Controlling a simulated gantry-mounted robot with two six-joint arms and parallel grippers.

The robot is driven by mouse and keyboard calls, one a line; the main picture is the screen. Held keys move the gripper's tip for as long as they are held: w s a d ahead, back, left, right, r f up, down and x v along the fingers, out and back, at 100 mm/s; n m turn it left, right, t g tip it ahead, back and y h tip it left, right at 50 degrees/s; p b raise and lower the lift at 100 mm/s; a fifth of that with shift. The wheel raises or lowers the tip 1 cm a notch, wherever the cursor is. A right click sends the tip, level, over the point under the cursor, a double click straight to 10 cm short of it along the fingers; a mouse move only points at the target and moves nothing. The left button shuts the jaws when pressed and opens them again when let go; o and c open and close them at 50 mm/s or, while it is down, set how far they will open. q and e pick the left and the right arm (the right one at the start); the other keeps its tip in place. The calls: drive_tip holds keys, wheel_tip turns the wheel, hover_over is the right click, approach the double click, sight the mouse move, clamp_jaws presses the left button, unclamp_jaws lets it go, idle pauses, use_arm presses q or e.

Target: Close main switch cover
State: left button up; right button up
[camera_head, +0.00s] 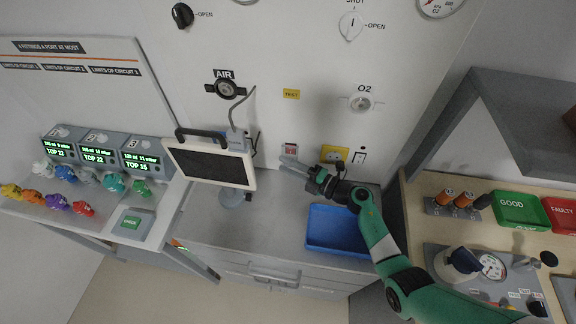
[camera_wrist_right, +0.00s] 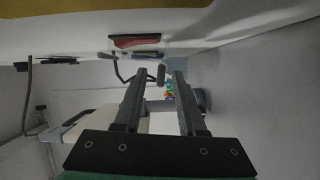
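A small wall switch with a red part (camera_head: 290,148), likely the main switch, sits low on the white wall, left of a yellow socket. In the right wrist view a red piece with a dark edge (camera_wrist_right: 135,41) shows near the top, ahead of the fingers. I cannot tell clearly where its cover is or how far it stands open. My right gripper (camera_head: 284,163) is just below the switch in the head view, pointing left along the wall. Its fingertips (camera_wrist_right: 159,76) are apart with nothing between them. My left gripper is not in view.
A monitor (camera_head: 210,164) on a stand is left of the gripper. A blue tray (camera_head: 337,230) lies on the grey cabinet below my right arm. The yellow socket (camera_head: 334,154) and a small wall switch (camera_head: 359,157) are to the right. A grey shelf (camera_head: 520,110) overhangs at right.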

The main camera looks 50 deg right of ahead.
drive_tip(key=p+v, duration=0.1)
drive_tip(key=v, duration=1)
drive_tip(key=shift+s+p, duration=0.35)
